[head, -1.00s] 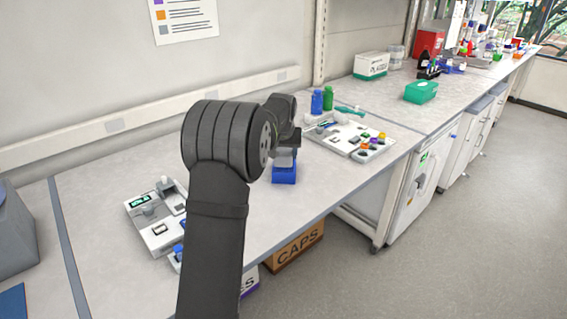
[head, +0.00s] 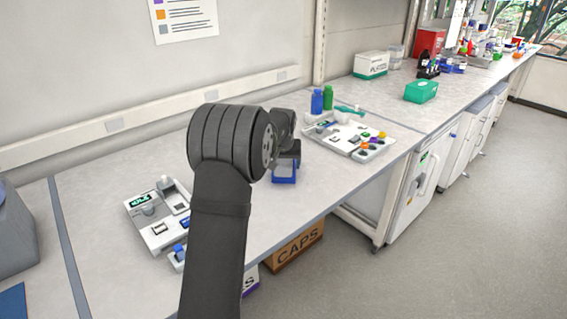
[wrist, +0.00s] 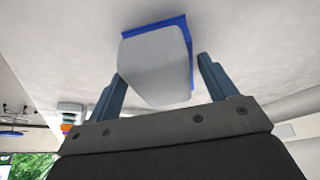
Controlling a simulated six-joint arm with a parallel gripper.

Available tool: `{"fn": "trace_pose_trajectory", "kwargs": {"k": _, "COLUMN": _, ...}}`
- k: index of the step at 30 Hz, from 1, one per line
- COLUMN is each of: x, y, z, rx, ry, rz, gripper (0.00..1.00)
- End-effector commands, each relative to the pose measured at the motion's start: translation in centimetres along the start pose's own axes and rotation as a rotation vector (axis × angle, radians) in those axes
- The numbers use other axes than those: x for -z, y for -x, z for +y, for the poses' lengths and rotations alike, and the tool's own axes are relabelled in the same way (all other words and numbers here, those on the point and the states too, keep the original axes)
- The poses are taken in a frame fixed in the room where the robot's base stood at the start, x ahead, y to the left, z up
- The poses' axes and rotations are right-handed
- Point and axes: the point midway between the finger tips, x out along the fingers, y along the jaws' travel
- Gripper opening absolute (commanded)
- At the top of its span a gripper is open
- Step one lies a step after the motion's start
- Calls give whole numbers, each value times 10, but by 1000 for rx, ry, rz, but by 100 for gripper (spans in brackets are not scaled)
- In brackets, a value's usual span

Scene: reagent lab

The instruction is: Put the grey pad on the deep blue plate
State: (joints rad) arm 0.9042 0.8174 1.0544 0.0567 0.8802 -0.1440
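The grey pad (wrist: 155,65) lies over the deep blue plate (wrist: 184,28) in the wrist view, with the plate's blue edge showing along the top and right. In the head view the blue plate (head: 284,182) is on the bench, with the grey pad (head: 284,171) on it inside a blue border. My gripper (wrist: 159,66) is open, with a finger on each side of the pad. A gap shows at the right finger; I cannot tell whether the left finger touches. In the head view my gripper (head: 288,156) is just above the plate and hides part of it.
A white tray device (head: 350,138) with coloured caps stands to the right. Blue and green bottles (head: 322,100) stand behind it. A white instrument (head: 155,217) stands at the left. The bench around the plate is clear.

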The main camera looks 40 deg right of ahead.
Motion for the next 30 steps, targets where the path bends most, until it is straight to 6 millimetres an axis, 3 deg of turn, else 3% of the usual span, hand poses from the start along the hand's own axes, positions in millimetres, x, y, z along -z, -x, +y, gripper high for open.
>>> {"fn": "trace_pose_trajectory", "kwargs": {"k": 7, "x": 2, "y": 11, "z": 0, "rx": 0, "ry": 0, "rz": 2, "gripper": 78}}
{"fn": "trace_pose_trajectory", "kwargs": {"k": 21, "x": 2, "y": 103, "z": 0, "rx": 0, "ry": 0, "rz": 2, "gripper": 78}}
{"fn": "trace_pose_trajectory", "kwargs": {"k": 30, "x": 1, "y": 123, "z": 0, "rx": 0, "ry": 0, "rz": 0, "gripper": 78}}
